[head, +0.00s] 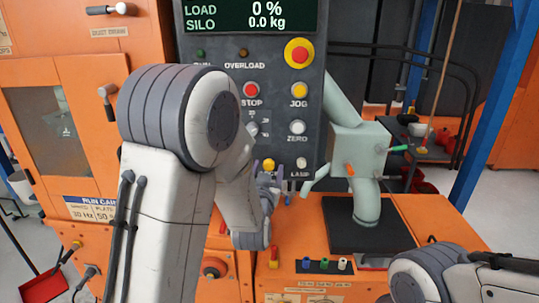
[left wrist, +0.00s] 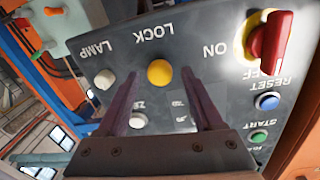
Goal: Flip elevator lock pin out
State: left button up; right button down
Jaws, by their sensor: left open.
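The yellow lock knob (left wrist: 159,73), beside the word LOCK, is on the dark control panel (left wrist: 225,80). It also shows as a small yellow knob (head: 268,165) low on the panel in the head view. My left gripper (left wrist: 161,82) is open, with its two dark fingers pointing at the panel on either side of the lock knob. I cannot tell whether they touch it. In the head view the left gripper (head: 271,184) is small and partly hidden by my arm. My right arm shows at the lower right; its gripper is out of view.
A white lamp knob (left wrist: 104,79), a red rotary handle (left wrist: 276,42) and blue reset button (left wrist: 266,102) are near the lock knob. A pale green chute (head: 362,150) with orange and green handles stands right of the panel, above a black plate (head: 400,233).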

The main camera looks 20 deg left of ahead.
pick_arm(q)
jog(key=shift+x, duration=1.1)
grip_shut()
jog(key=shift+d, duration=0.1)
dwell(0.6)
